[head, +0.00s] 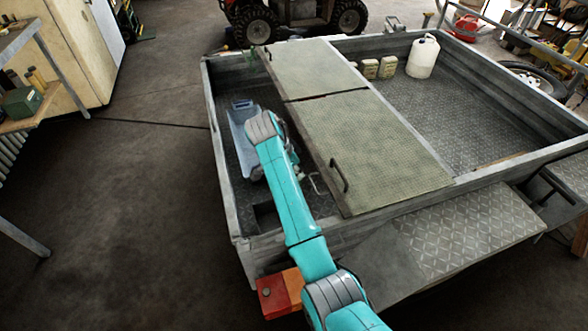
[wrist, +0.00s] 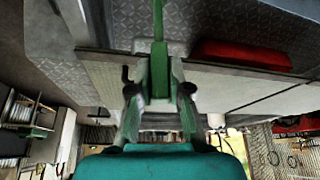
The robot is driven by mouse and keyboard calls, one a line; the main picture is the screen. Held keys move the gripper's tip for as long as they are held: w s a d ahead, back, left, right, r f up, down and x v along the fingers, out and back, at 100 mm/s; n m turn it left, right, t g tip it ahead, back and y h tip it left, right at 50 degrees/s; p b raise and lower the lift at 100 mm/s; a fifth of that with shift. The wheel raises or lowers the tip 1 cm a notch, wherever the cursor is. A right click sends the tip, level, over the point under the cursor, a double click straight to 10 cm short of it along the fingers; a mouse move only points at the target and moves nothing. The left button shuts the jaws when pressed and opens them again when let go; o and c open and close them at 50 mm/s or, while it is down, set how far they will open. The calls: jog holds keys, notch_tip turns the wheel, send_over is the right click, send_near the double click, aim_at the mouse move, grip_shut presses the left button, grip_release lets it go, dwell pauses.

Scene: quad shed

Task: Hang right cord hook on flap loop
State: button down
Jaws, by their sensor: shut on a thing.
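The near flap (head: 375,140) is a green-grey tread-plate lid on the trailer box. A dark loop (head: 340,176) stands on its near left part. A pale, bent, hook-like piece (head: 316,184) shows left of the loop, apart from it; I take it for the cord hook. My gripper (wrist: 160,72) is shut, with a thin green piece running up from between its fingertips; its hook end cannot be made out. The flap (wrist: 200,78) lies behind the fingers, with a dark loop (wrist: 127,75) to their left. In the head view my arm hides most of the gripper.
The trailer's left bay holds a blue-grey tray (head: 239,118) beside my arm. A far flap (head: 310,68) lies beyond the near one. A white jug (head: 423,57) and small containers (head: 378,68) stand in the right bay. The wrist view shows a red object (wrist: 240,55).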

jog(key=shift+w+d+f, duration=0.3)
jog(key=shift+w+d, duration=0.25)
jog(key=shift+d, duration=0.45)
jog(key=shift+w+d+f, duration=0.35)
jog(key=shift+w+d, duration=0.25)
jog(key=shift+d, duration=0.45)
jog(key=shift+w+d+f, duration=0.3)
jog(key=shift+w+d, duration=0.25)
jog(key=shift+d, duration=0.45)
jog(key=shift+f, duration=1.9)
jog(key=c, duration=1)
grip_release()
jog(key=shift+c, duration=0.2)
jog(key=shift+o, duration=0.3)
jog(key=shift+f, duration=0.1)
jog(key=o, duration=0.4)
